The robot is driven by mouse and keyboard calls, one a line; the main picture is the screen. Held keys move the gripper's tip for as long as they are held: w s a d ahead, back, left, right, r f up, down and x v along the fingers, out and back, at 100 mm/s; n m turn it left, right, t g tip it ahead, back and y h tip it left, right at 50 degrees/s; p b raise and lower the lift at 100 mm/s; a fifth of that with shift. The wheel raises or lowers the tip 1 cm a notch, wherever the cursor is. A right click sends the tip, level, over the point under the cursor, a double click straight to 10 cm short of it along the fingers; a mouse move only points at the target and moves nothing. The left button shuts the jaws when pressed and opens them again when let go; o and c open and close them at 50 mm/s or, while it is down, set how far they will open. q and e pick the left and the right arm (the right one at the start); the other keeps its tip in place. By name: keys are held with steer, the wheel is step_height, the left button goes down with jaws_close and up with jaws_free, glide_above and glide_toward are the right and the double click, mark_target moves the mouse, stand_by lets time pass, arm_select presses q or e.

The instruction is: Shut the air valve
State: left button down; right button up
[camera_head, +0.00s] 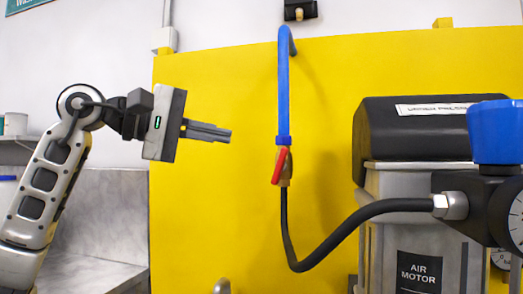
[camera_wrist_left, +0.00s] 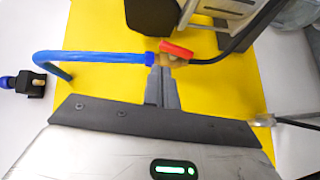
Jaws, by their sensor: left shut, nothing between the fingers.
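The air valve has a brass body (camera_head: 286,181) and a red lever (camera_head: 279,165). It sits between the blue pipe (camera_head: 284,90) above and a black hose (camera_head: 300,262) below. The lever lies roughly along the pipe line, slightly tilted. In the left wrist view the red lever (camera_wrist_left: 176,49) and brass body (camera_wrist_left: 172,61) appear just beyond the fingertips. My left gripper (camera_head: 230,136) is shut and empty, pointing right. In the head view it is left of the valve and slightly higher, with a visible gap. My right gripper is not in view.
A yellow panel (camera_head: 215,200) stands behind the valve. The grey air motor (camera_head: 400,205) with a black top (camera_head: 410,145) is to the right. A blue knob (camera_head: 497,130) and gauges are at the far right. A grey counter (camera_head: 100,230) is at the left.

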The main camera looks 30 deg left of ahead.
mark_target(280, 166)
arm_select(q)
steer(key=s+a+r+y, duration=0.1)
steer(key=s+a+y, duration=0.1)
steer(key=a, duration=0.2)
steer(key=s+d+p+x, duration=0.1)
steer(key=d+x, duration=0.1)
steer(key=x, duration=1.1)
steer(key=shift+f, duration=0.15)
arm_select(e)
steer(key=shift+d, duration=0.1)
arm_select(q)
steer(key=shift+d, duration=0.1)
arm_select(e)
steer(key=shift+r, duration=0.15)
arm_select(q)
steer(key=shift+d+y+p, duration=0.1)
steer(key=shift+y+p, duration=0.3)
steer(key=shift+p, duration=0.35)
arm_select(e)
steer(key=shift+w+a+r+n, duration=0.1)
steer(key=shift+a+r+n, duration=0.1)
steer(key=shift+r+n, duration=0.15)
